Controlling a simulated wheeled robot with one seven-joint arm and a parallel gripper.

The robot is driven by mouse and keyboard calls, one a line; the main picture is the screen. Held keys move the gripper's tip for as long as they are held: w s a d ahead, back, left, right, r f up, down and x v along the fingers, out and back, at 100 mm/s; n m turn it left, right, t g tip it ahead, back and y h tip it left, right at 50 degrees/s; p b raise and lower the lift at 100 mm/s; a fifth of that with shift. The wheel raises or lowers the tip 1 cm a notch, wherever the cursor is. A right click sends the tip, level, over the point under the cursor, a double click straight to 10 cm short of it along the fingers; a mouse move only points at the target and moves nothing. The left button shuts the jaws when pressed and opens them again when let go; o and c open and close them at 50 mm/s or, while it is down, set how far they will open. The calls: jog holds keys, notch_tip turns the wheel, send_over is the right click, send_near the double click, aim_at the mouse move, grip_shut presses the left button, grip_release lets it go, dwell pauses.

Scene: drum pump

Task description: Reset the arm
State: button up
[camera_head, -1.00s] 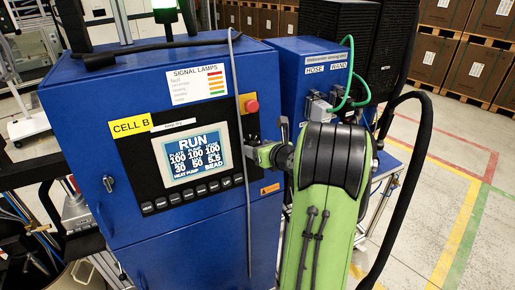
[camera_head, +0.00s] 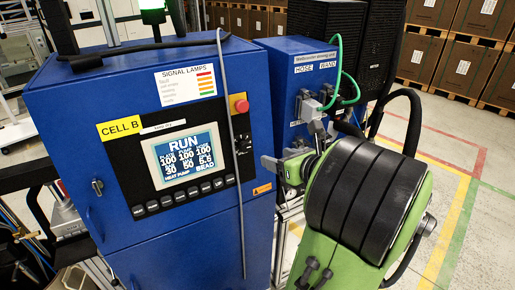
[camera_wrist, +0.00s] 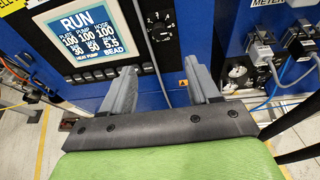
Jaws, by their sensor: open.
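My gripper (camera_head: 272,166) is at the right of the blue control cabinet in the head view, just off its front right edge and lower than the red button. It also shows in the wrist view (camera_wrist: 160,78), where its two grey fingers are spread with nothing between them. My green and black arm fills the lower right of the head view. The blue cabinet (camera_head: 222,225) carries a lit panel screen (camera_head: 187,157) reading RUN, a row of keys (camera_head: 180,195) below it and a red button (camera_head: 241,105) on a yellow base.
A second blue cabinet (camera_head: 290,62) with HOSE and WAND labels, connectors (camera_head: 308,108) and a green cable (camera_head: 337,75) stands behind my gripper. A grey cable (camera_head: 241,215) hangs down the front cabinet. Boxes (camera_head: 485,60) stand at the back right. Floor (camera_head: 470,155) at right is open.

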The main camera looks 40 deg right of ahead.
jog(key=w+a+f+n+g+y, duration=0.2)
jog(key=a+n+g+y, duration=0.2)
jog(key=a+n, duration=1.4)
jog(key=s+a+n+g, duration=0.2)
jog(key=s+a+n, duration=0.2)
jog(key=n, duration=0.6)
jog(key=s+a+f+n+g+h, duration=0.1)
jog(key=s+a+n+g, duration=0.1)
jog(key=s+a+n, duration=0.3)
jog(key=s+n, duration=0.4)
jog(key=n, duration=0.1)
jog(key=shift+a+f+n, duration=0.25)
jog(key=shift+a+n, duration=0.05)
jog(key=shift+n, duration=0.1)
jog(key=shift+s, duration=0.1)
